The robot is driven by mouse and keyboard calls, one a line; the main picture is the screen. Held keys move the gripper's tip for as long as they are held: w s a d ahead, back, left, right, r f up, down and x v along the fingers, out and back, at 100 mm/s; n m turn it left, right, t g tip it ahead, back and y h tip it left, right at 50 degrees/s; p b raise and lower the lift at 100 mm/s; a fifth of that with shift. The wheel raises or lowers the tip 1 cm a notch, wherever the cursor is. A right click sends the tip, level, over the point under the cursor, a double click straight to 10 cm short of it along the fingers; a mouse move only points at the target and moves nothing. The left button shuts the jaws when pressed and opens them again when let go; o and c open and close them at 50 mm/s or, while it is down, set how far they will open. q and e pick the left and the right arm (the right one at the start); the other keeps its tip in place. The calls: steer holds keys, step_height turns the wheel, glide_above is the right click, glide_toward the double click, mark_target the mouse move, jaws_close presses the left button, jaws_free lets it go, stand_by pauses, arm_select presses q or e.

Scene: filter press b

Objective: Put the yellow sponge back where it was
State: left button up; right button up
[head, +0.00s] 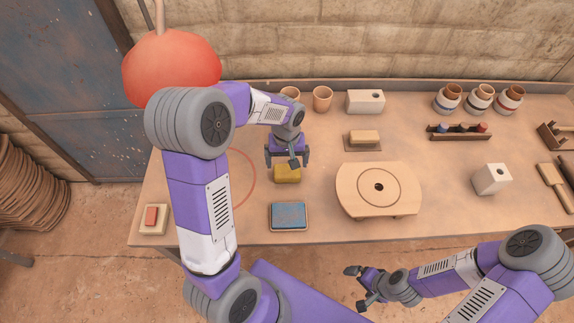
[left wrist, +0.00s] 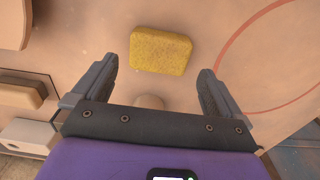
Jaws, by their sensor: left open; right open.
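The yellow sponge (head: 287,174) lies on the table, left of the round wooden board and behind the blue pad. It also shows in the left wrist view (left wrist: 160,50), whole and lying flat. My left gripper (head: 288,160) is open and empty above and just behind the sponge in the head view. In the left wrist view, its two fingers (left wrist: 157,78) are spread wider than the sponge, which shows beyond the tips and is not held. My right gripper (head: 357,288) is open and empty, in front of the table edge.
A red ring outline (head: 254,182) marks the table left of the sponge. A blue pad (head: 288,216) lies in front. A tan block (head: 364,136) sits on a brown base. The round board (head: 347,187) is to the right. Cups (head: 322,98) and a white block (head: 365,101) stand behind.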

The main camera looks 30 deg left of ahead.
mark_target(287, 171)
arm_select(q)
step_height(287, 171, up, 6)
steer(key=shift+f+p, duration=0.15)
steer(key=shift+p, duration=0.45)
